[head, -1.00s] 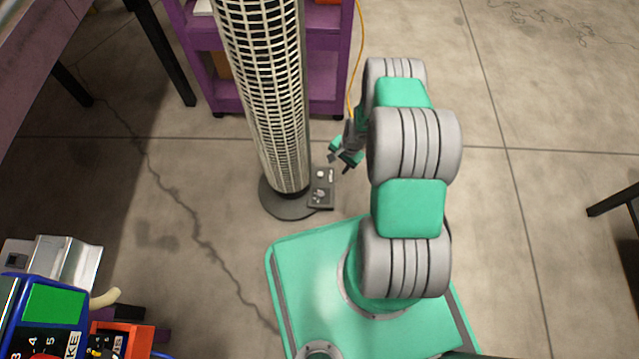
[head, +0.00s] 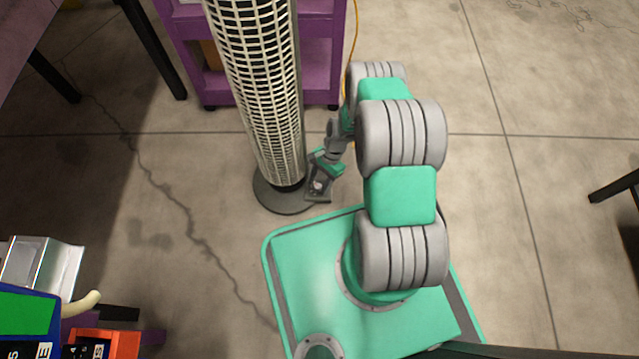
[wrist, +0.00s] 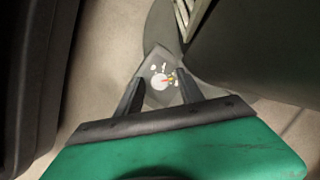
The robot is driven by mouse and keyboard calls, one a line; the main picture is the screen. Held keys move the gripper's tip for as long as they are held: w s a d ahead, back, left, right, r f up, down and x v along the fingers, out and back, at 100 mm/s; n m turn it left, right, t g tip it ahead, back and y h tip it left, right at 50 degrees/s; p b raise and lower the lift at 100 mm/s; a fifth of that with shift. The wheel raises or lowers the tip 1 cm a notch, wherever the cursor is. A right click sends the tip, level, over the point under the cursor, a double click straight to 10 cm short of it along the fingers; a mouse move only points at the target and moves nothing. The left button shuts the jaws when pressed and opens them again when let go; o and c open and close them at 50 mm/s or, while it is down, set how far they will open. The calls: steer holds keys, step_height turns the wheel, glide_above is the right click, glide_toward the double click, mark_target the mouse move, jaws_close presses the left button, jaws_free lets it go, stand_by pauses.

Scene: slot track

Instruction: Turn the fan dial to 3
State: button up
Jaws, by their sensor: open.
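A tall tower fan (head: 262,95) with a pale mesh body stands on a round dark base (head: 283,193). A small dark control panel (head: 319,190) with a light round dial sits at the right side of the base. I cannot read the dial's setting.
A purple shelf cart (head: 322,60) stands behind the fan, with an orange cord (head: 352,45) hanging beside it. Objects with a blue case and an orange box (head: 110,342) are at lower left.

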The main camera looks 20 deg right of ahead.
steer(key=shift+c, duration=0.6)
jaws_close()
